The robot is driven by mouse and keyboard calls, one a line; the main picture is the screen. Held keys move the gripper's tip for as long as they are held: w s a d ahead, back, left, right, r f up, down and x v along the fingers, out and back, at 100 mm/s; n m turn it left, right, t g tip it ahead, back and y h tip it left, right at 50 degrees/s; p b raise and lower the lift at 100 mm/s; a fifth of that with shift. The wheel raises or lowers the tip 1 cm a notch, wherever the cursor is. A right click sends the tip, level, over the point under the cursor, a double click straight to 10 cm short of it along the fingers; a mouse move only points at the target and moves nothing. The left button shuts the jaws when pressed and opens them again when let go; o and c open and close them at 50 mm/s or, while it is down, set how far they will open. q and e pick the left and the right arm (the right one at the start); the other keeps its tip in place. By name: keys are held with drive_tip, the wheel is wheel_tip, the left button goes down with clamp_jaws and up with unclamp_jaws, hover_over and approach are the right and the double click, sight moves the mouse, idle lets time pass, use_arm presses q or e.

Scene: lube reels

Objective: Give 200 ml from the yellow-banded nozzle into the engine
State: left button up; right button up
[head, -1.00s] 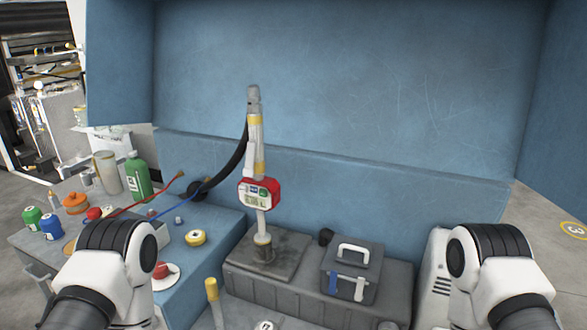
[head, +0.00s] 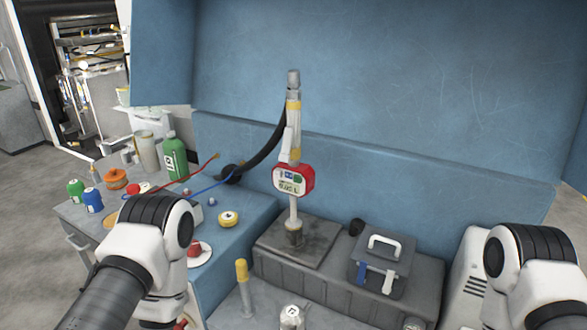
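The yellow-banded nozzle (head: 294,128) stands upright near the middle, with yellow bands on its grey body and a black hose (head: 265,155) running down to the left. A red meter (head: 294,180) with a small display sits on it; the reading is too small to tell for certain. Its lower tube (head: 293,212) goes down to a dark plate on a long grey block (head: 335,292). I cannot tell whether this block is the engine. Arm links of mine show at lower left and lower right; neither gripper is in view. Nothing visible holds the nozzle.
A grey toolbox (head: 380,265) stands right of the nozzle. A yellow-topped post (head: 242,272) and a grey canister (head: 292,317) are in front. A yellow roll (head: 228,219) lies on the blue bench. A green bottle (head: 175,157) and several small containers stand at left. A blue wall is behind.

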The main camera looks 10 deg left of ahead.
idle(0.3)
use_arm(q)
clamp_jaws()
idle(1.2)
